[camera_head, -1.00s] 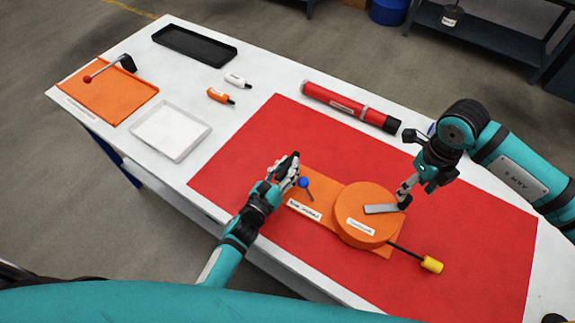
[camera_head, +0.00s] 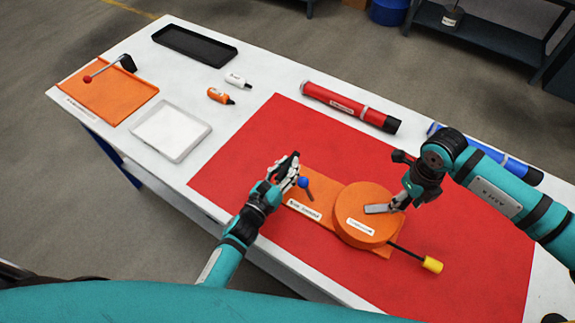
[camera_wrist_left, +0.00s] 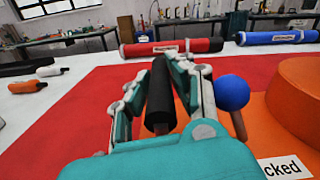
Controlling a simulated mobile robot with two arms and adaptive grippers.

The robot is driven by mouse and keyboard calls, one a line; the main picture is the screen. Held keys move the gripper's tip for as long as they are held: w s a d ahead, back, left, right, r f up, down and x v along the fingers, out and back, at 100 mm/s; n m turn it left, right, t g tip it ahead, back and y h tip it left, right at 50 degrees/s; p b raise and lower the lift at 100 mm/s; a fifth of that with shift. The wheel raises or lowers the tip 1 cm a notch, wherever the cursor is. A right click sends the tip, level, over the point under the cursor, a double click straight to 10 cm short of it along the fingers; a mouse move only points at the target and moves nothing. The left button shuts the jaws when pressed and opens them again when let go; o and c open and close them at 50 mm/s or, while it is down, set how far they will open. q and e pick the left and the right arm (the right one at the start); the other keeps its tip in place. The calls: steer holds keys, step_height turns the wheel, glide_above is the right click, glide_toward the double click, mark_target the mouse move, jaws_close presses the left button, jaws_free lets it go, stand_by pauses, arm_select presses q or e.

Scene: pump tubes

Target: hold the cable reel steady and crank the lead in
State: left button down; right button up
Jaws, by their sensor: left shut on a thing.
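The cable reel has an orange base plate (camera_head: 325,216) with a label and a round orange drum (camera_head: 366,228) on it. A flat grey crank arm (camera_head: 378,208) lies across the drum's top. A dark lead with a yellow end (camera_head: 432,265) sticks out at the lower right. A blue-knobbed lever (camera_head: 303,182) stands on the plate, right of my left gripper. My left gripper (camera_head: 287,172) is shut on an upright black handle (camera_wrist_left: 160,95) at the plate's left end. My right gripper (camera_head: 402,197) is at the crank's outer end; its fingers and any knob there are hard to make out.
The reel sits on a red mat (camera_head: 235,165). A red tube (camera_head: 345,104) and a blue tube (camera_head: 515,170) lie behind it. A white tray (camera_head: 172,157), two small bottles, a black tray (camera_head: 195,70) and an orange panel (camera_head: 115,98) are to the left.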

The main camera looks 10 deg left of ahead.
jaws_close()
steer(key=shift+s+f, duration=0.2)
steer(key=shift+f, duration=0.1)
